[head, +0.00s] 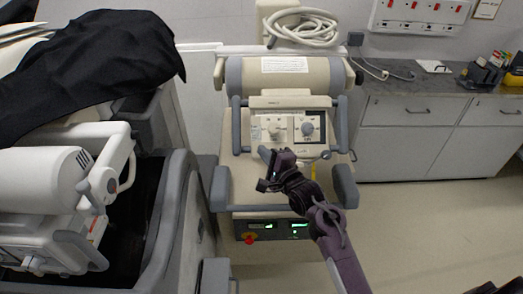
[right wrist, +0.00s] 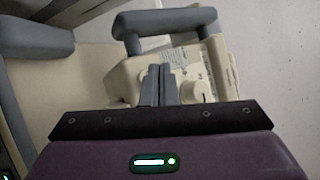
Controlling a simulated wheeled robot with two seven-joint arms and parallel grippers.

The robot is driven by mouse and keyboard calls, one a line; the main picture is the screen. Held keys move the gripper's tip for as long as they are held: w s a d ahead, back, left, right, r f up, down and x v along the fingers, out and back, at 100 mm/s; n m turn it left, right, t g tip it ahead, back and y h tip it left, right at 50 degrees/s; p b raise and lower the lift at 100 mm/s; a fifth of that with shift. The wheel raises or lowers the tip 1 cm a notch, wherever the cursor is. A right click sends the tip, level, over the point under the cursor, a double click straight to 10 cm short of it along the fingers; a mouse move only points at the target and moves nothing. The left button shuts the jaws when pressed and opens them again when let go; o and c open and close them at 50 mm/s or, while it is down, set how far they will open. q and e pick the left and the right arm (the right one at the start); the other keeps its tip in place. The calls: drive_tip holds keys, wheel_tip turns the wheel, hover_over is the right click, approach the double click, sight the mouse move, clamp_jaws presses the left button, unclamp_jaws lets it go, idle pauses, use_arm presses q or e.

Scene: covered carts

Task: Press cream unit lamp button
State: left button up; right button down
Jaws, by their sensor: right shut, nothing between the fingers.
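The cream unit (head: 232,180) stands in the middle of the head view, with grey bumpers and handles. Its panel (head: 290,128) has two knobs or dials on pale plates; which part is the lamp button I cannot tell. My right gripper (head: 268,172) is shut and empty, in front of and below the panel in the picture. In the right wrist view its closed fingertips (right wrist: 158,72) overlap the cream panel housing, beside a round cream knob (right wrist: 201,92). Whether they touch the housing is unclear. My left gripper is not in view.
A white machine (head: 60,190) partly under a black cover (head: 95,65) stands at the left. A coiled pale hose (head: 305,28) lies behind the cream unit. A red button (head: 250,238) and green displays sit low on its front.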

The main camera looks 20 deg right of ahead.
drive_tip(key=shift+w, duration=0.1)
idle(0.6)
drive_tip(key=shift+w+d+f, duration=0.1)
drive_tip(key=shift+w+f, duration=0.15)
drive_tip(key=shift+f, duration=0.05)
drive_tip(key=shift+w+f, duration=0.15)
drive_tip(key=shift+f, duration=0.05)
idle(0.5)
drive_tip(key=shift+d+f, duration=0.1)
drive_tip(key=shift+f, duration=0.2)
idle(0.8)
drive_tip(key=shift+r+p, duration=0.35)
drive_tip(key=shift+p, duration=0.4)
drive_tip(key=shift+s, duration=0.25)
drive_tip(key=shift+r, duration=0.15)
